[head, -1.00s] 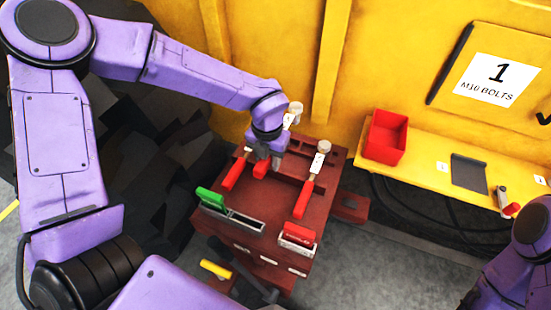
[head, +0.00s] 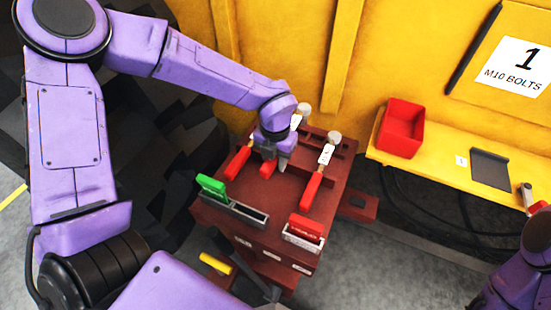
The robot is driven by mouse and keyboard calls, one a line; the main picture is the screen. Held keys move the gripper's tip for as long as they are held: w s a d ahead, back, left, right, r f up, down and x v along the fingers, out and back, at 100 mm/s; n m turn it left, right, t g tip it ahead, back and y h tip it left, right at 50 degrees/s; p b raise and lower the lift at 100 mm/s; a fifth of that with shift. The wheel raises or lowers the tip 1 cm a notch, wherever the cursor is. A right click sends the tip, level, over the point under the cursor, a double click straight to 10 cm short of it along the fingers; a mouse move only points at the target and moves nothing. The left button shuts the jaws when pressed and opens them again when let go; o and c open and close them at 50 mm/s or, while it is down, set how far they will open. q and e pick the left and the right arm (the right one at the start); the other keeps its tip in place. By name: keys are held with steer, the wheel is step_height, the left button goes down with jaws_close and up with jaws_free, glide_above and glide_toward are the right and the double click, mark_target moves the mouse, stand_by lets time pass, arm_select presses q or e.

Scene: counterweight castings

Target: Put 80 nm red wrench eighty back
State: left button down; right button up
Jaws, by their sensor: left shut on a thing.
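A dark red tool stand (head: 275,208) holds red-handled wrenches side by side. The left wrench (head: 238,162) and the right wrench (head: 312,188) lie in it, the right one with a white tag and a round silver head. My left gripper (head: 271,158) points down at the stand between them. I cannot read the tags.
A green-handled item (head: 211,185) and a red block (head: 306,228) sit in holders at the stand's front. A yellow shelf (head: 445,170) to the right bears a red bin (head: 400,131) and a dark plate (head: 490,169). A yellow wall is close behind the stand.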

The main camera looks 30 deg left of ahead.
arm_select(q)
steer(key=shift+f, duration=0.25)
steer(key=shift+s+f+b, duration=0.2)
steer(key=shift+f+b, duration=2.1)
steer(key=shift+f, duration=0.85)
steer(key=c, duration=0.7)
jaws_free()
steer(key=shift+s, duration=0.1)
step_height(320, 180, up, 10)
steer(key=shift+r, duration=0.25)
step_height(320, 180, up, 7)
steer(key=p, duration=0.8)
glide_above(275, 183)
steer(key=shift+s+r, duration=0.15)
steer(key=shift+s, duration=0.1)
steer(key=shift+b, duration=0.35)
